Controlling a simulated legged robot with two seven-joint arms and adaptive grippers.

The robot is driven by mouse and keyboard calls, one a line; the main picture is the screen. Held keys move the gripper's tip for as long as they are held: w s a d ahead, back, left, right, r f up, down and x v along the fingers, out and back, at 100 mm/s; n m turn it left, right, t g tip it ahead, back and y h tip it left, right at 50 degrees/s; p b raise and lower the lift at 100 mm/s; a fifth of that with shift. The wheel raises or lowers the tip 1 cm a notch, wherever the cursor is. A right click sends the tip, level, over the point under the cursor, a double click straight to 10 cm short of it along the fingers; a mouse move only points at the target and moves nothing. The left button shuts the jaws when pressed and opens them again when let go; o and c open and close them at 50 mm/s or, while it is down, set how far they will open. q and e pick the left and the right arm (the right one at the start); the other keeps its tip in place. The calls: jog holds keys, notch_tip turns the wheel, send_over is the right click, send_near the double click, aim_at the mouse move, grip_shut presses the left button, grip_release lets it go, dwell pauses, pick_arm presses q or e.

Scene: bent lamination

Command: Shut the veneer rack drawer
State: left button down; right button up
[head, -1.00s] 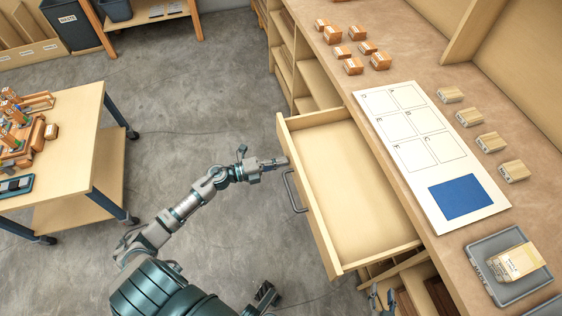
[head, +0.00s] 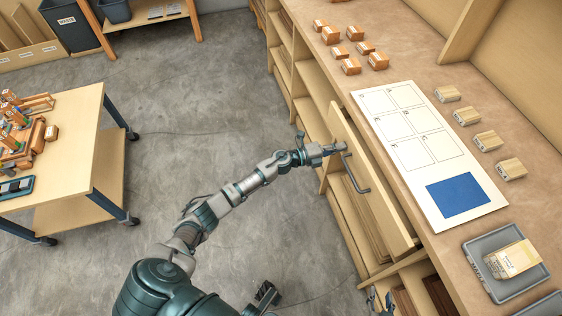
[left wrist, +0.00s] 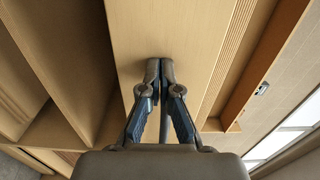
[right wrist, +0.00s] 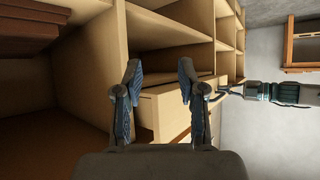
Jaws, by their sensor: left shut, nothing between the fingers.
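The worktop carries a white lettered board (head: 410,135) with a blue patch, several small blocks (head: 350,67) and a grey tray (head: 480,262). Open shelves (head: 300,85) lie beyond the drawer. A wheeled table (head: 75,160) stands at left. The floor between is clear.

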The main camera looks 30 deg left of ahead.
aim_at(355, 142)
pick_arm(q)
jog(key=b+x, duration=0.1)
jog(key=x, duration=0.4)
jog(key=shift+w+d+f, duration=0.15)
jog(key=shift+w+d, duration=0.05)
jog(key=shift+w, duration=0.2)
jog(key=shift+r, duration=0.3)
pick_arm(e)
jog(key=r+t, duration=0.1)
jog(key=w+a+r+t, duration=0.1)
jog(key=w+r, duration=0.1)
jog(key=shift+w+a+r+t+y, duration=0.15)
jog(key=shift+w+a+t+y, duration=0.15)
jog(key=shift+t, duration=0.1)
pick_arm(q)
jog(key=shift+r, duration=0.1)
